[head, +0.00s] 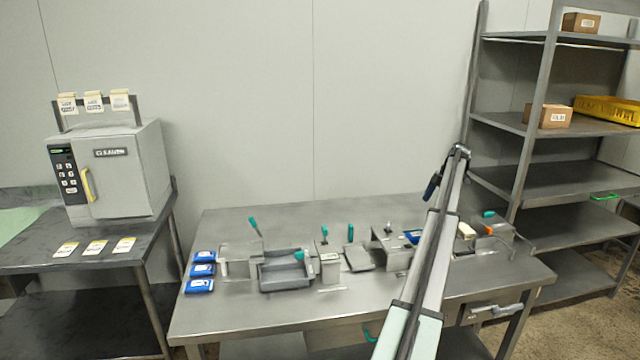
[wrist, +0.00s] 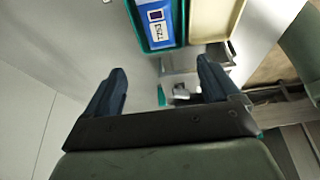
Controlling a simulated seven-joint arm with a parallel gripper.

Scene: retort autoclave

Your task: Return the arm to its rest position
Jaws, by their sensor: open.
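My arm reaches up from the bottom of the head view over the right part of the steel table (head: 200,325). My gripper (head: 430,190) hangs at the arm's bent upper end, above the table's right half. In the wrist view both dark fingers of my gripper (wrist: 163,75) stand wide apart with nothing between them. Beyond the fingers are a green tray (wrist: 181,30) holding a blue and white labelled pack (wrist: 160,22) and a cream tray (wrist: 212,22). The arm hides part of the table.
Metal fixtures with teal handles and a grey tray (head: 286,284) stand on the table. Several blue packs (head: 200,286) line its left end. A boxy white machine (head: 110,170) stands on the left bench. A steel shelf rack (head: 550,180) rises close behind my arm's right side.

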